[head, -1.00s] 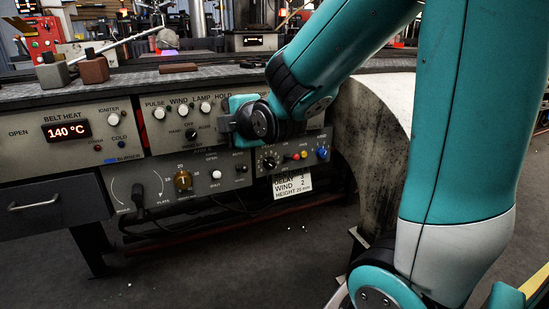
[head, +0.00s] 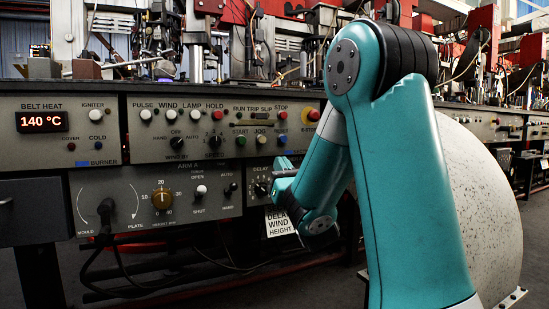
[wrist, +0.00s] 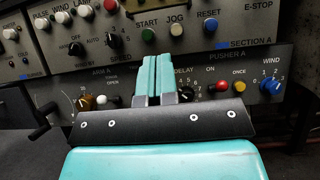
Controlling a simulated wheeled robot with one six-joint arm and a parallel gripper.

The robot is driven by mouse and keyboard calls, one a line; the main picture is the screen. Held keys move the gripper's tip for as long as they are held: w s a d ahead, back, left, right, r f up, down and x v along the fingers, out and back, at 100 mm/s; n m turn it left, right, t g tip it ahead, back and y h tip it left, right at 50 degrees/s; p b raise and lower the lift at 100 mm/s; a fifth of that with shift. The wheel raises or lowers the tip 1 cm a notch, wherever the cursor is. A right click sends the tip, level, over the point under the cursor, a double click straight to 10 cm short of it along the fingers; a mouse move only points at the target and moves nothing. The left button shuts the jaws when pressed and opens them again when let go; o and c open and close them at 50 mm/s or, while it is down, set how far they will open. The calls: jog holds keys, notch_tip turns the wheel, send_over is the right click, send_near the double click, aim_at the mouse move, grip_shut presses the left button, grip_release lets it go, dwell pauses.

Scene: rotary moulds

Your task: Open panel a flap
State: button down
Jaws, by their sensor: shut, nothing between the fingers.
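No part in view is clearly marked as a panel A flap. The ARM A panel (head: 150,208) is in the head view, below the upper switch panel, with a brown dial, a white OPEN/SHUT knob (head: 201,191) and a curved MOULD/PLATE lever slot (head: 106,207). My gripper (wrist: 157,62) is shut and empty, its two teal fingers together in the wrist view. They point at the console between the ARM A and PUSHER A (wrist: 235,85) controls, overlapping the panel in the picture; whether they touch it I cannot tell. In the head view my arm covers most of PUSHER A.
A white paper label (head: 280,222) hangs below the console. A large pale round housing (head: 480,190) stands right of my arm.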

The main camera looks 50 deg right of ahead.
aim_at(264, 121)
jog(key=p+x, duration=0.2)
jog(key=x, duration=0.1)
jog(key=r+p+x, duration=0.1)
jog(key=p+x, duration=0.2)
jog(key=x, duration=0.1)
jog(key=s+r+p+x, duration=0.1)
jog(key=p+x, duration=0.1)
jog(key=x, duration=0.2)
jog(key=shift+a, duration=0.2)
jog(key=shift+w+r+p, duration=0.15)
jog(key=shift+r+p, duration=0.4)
jog(key=shift+p, duration=0.15)
jog(key=shift+r, duration=0.1)
jog(key=p, duration=0.2)
jog(key=shift+r+g+p, duration=0.2)
jog(key=shift+g+p, duration=0.1)
jog(key=shift+p, duration=0.1)
